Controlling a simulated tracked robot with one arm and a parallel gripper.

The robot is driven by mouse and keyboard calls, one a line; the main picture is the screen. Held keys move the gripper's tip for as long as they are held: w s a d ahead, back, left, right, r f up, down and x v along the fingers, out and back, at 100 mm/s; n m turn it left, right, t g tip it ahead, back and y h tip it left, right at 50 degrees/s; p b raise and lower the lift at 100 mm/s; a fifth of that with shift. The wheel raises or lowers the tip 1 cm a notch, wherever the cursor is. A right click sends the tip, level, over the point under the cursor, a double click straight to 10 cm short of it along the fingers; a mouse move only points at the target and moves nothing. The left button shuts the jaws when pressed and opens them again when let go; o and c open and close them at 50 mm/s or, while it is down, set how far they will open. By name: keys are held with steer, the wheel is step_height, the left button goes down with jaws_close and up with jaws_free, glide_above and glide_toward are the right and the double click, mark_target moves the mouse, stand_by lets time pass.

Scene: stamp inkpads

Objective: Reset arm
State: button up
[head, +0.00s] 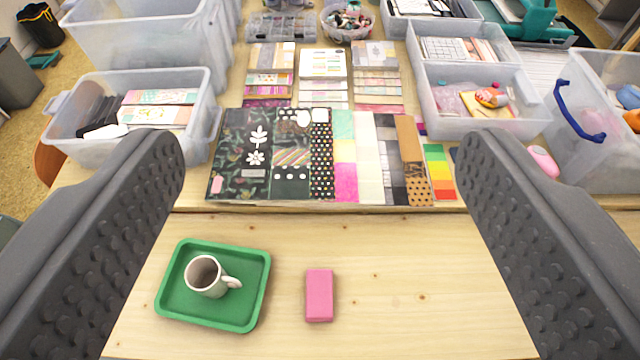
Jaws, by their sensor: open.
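My gripper (322,190) is open and empty in the head view, its two dark studded fingers wide apart at the left and right sides. Between and beyond the fingers lies the wooden table (400,270). A green tray (257,290) sits on the table at the lower left, with a white mug (204,275) in it. The mug's handle points right. A pink block (319,295) lies on bare wood just right of the tray. Nothing touches the fingers.
Patterned paper sheets (260,150) lie across the table's middle, with stacks of cards behind. Clear plastic bins stand at left (75,150) and right (480,125); another bin has a blue handle (578,110). The wood right of the pink block is clear.

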steer(key=s+r, duration=0.1)
steer(key=s+r+t, duration=0.1)
steer(key=shift+s+r, duration=0.15)
steer(key=shift+r, duration=0.2)
step_height(320, 180, up, 4)
steer(key=p, duration=0.4)
steer(key=shift+r, duration=0.1)
steer(key=shift+c, duration=0.3)
